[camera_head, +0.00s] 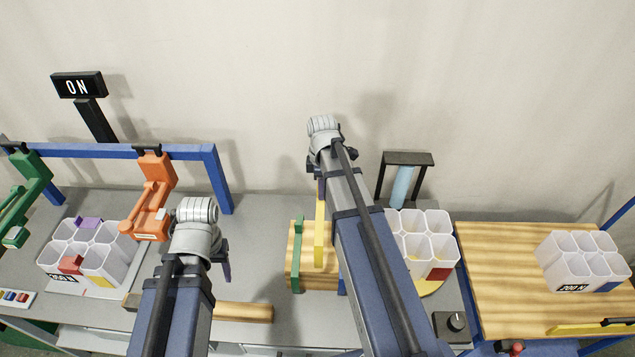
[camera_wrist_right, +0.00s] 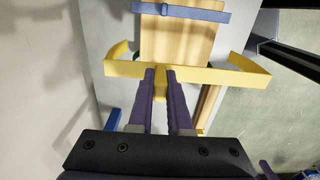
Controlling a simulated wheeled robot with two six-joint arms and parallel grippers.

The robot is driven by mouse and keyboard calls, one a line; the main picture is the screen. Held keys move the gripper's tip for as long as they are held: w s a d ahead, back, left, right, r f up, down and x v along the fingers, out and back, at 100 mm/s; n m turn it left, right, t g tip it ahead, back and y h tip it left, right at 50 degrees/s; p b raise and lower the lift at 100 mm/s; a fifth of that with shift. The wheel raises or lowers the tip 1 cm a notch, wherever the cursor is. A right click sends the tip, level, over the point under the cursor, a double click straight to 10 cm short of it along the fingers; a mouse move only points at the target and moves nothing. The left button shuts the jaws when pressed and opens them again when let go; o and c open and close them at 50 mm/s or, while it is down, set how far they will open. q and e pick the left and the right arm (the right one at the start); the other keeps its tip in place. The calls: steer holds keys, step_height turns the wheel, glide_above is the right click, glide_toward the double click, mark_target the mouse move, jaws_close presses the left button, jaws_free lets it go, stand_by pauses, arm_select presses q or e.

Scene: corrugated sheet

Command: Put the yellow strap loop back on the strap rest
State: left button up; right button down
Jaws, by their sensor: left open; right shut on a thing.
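The yellow strap loop (camera_head: 319,235) hangs from my right gripper (camera_head: 321,190), whose fingers are shut on it. In the right wrist view the loop (camera_wrist_right: 215,75) spreads to both sides of the fingertips (camera_wrist_right: 160,78), across the near end of the wooden strap rest (camera_wrist_right: 178,42). I cannot tell whether it touches or encircles the rest. In the head view the rest (camera_head: 305,252) lies behind the loop. A green strap (camera_head: 297,257) is at the rest's left, and a blue strap (camera_wrist_right: 182,12) crosses it. My left gripper (camera_head: 223,262) is open and empty, left of the rest.
White cell crates stand at left (camera_head: 105,235), centre right (camera_head: 425,235) and right (camera_head: 582,262). An orange clamp tool (camera_head: 153,205) and a green one (camera_head: 22,195) hang on a blue frame. Bare grey bench shows between the arms.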

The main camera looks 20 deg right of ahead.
steer(key=shift+s+r, duration=0.1)
steer(key=shift+s, duration=0.1)
steer(key=shift+w, duration=0.1)
steer(key=shift+f, duration=0.25)
step_height(320, 180, down, 18)
steer(key=b, duration=1.8)
steer(key=shift+f+b, duration=0.15)
steer(key=shift+b, duration=0.2)
stand_by(0.4)
steer(key=shift+c, duration=1.8)
jaws_free()
